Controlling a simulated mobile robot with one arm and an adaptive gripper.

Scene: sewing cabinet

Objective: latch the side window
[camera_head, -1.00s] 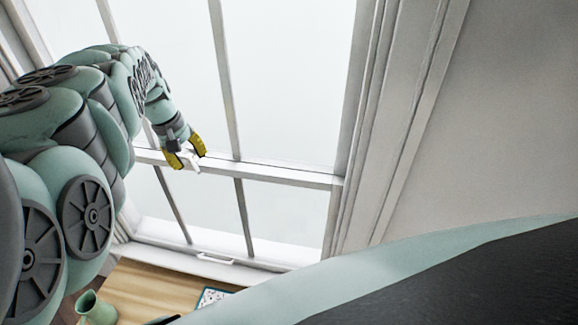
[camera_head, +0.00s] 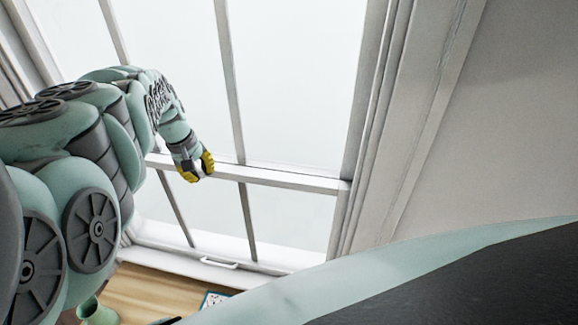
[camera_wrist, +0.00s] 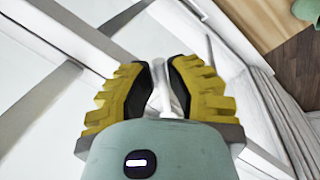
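The side window (camera_head: 290,175) has a white frame with a horizontal rail across the middle, where its two sashes meet. A small white latch (camera_wrist: 163,92) sits at this rail. My gripper (camera_head: 203,168) is at the rail, left of the window's middle. In the wrist view its two yellow fingers (camera_wrist: 166,66) are close together, with the latch between their dark pads. They look shut on it. In the head view the fingers hide most of the latch, so its exact angle cannot be told.
A white pull handle (camera_head: 219,263) is on the window's bottom rail. Below is a wooden surface (camera_head: 150,290) with a green vessel (camera_head: 97,313) and a patterned card (camera_head: 214,299). A plain wall (camera_head: 490,130) stands right of the window.

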